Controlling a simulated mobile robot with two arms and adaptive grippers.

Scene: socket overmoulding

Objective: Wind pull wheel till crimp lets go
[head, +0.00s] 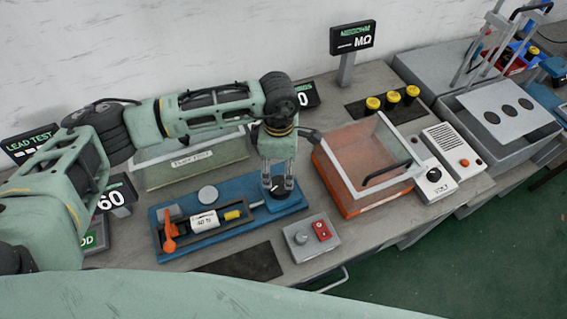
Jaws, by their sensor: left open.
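A blue pull-test rig (232,229) lies on the bench. An orange lever (169,232) stands at its left end, and a white labelled block (204,221) and a yellow piece (232,215) sit along its middle. A thin rod runs right from the yellow piece. A dark round part, likely the pull wheel (278,194), is at the rig's right end. My left gripper (278,189) points straight down over this part, fingers open on either side of it; contact is unclear. The crimp is too small to make out. My right gripper is out of view.
An orange clear-lidded box (366,168) is close right of my gripper. A clear case (192,160) stands behind. A dark mat (241,263) lies at the front edge.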

